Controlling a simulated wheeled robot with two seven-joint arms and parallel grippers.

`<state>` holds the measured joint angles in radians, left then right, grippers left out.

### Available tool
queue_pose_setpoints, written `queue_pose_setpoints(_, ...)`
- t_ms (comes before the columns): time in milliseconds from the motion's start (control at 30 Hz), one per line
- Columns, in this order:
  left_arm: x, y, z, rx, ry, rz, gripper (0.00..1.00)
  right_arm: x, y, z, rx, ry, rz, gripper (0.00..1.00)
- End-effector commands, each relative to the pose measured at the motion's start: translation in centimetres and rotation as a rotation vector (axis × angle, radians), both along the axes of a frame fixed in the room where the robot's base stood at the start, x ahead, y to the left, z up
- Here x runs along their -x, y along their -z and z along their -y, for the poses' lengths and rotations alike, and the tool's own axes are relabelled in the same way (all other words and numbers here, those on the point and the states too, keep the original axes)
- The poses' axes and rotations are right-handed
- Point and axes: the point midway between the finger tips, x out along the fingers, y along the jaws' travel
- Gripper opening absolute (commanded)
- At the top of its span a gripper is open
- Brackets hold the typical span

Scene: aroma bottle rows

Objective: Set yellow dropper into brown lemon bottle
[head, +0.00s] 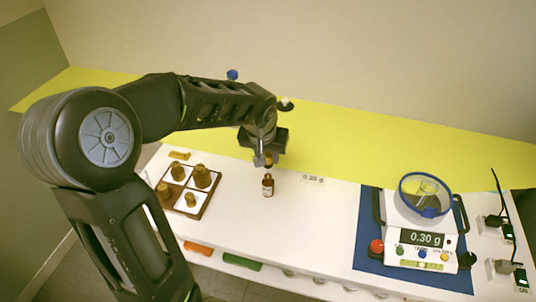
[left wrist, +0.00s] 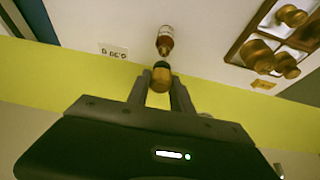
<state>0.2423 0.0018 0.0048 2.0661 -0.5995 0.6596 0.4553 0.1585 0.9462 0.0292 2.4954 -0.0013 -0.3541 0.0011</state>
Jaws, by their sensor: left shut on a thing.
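A small brown bottle (head: 268,187) with a pale label stands upright on the white table; it also shows in the left wrist view (left wrist: 165,42). My left gripper (head: 264,160) is just above it and shut on the yellow dropper (left wrist: 160,80). The dropper's amber-yellow bulb and dark collar show between the fingers in the left wrist view. The collar appears close to the bottle's neck. I cannot tell whether the dropper's tip is inside the neck. My right gripper is not in view.
A divided tray (head: 213,207) with several brown-topped items stands left of the bottle. A small "0.30 g" card (head: 313,180) lies to its right. Farther right, a scale (head: 423,240) reading 0.30 g bears a blue-rimmed bowl (head: 427,178). White table between bottle and scale is mostly clear.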

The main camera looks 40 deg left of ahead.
Motion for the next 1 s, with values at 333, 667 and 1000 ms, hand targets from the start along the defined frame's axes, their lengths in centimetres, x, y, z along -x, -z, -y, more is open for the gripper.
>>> queue_pose_setpoints(333,0.0,1.4,0.0,0.0,0.0,0.0,0.17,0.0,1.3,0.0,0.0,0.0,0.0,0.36)
queue_pose_setpoints(667,0.0,1.3,0.0,0.0,0.0,0.0,0.17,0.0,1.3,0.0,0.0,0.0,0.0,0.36)
queue_pose_setpoints(1000,0.0,2.2,0.0,0.0,0.0,0.0,0.17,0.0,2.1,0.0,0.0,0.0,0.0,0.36)
